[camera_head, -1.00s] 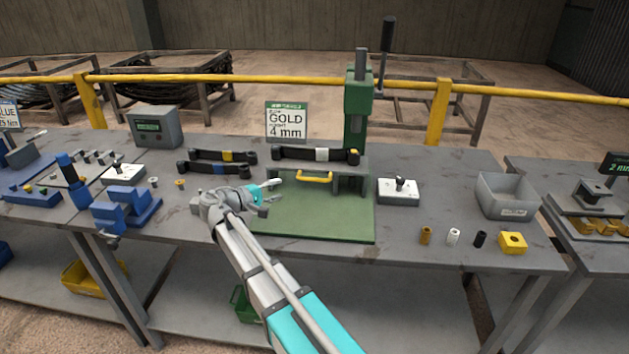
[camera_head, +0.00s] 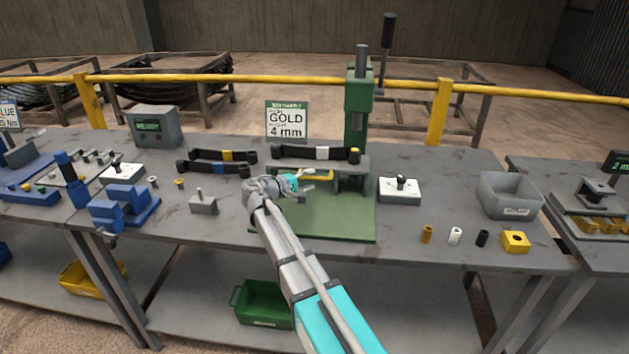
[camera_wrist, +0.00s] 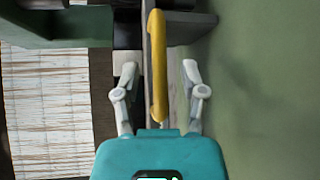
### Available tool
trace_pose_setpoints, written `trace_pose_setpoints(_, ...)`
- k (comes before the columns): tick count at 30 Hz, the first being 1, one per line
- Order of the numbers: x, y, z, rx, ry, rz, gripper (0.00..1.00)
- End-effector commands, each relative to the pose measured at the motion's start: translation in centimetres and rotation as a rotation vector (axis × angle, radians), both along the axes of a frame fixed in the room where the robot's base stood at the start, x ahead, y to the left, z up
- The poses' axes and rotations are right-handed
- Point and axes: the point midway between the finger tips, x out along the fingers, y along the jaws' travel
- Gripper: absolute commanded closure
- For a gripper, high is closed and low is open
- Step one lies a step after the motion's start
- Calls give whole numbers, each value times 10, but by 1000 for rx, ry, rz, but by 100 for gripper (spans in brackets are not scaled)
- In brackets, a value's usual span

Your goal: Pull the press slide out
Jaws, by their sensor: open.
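The press slide shows its yellow handle (camera_head: 318,175) at the front of the green press (camera_head: 358,110), under the dark leaf bar. In the wrist view the yellow handle (camera_wrist: 157,65) runs upright between the two fingers of my gripper (camera_wrist: 158,75). The fingers are open, one on each side of the handle, with a gap to it on both sides. In the head view my gripper (camera_head: 301,180) is at the left end of the handle and hides part of it. The slide behind the handle is mostly hidden.
The green base plate (camera_head: 330,220) in front of the handle is clear. A small grey block with a pin (camera_head: 202,204) stands left of my arm. A white switch box (camera_head: 399,190) and a grey bin (camera_head: 509,195) stand to the right. The GOLD 4 mm sign (camera_head: 287,119) stands behind.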

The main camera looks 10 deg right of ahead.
Motion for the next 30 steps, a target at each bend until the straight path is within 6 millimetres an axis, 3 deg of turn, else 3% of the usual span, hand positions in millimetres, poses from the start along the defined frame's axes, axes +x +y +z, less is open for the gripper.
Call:
trace_pose_setpoints(6, 7, -15, -3, 0, 0, -1, 46)
trace_pose_setpoints(17, 8, -17, -3, 0, 0, 0, 46)
trace_pose_setpoints(26, 8, -17, -3, 0, 0, -1, 98)
trace_pose_setpoints(30, 8, -17, -3, 1, 1, -1, 100)
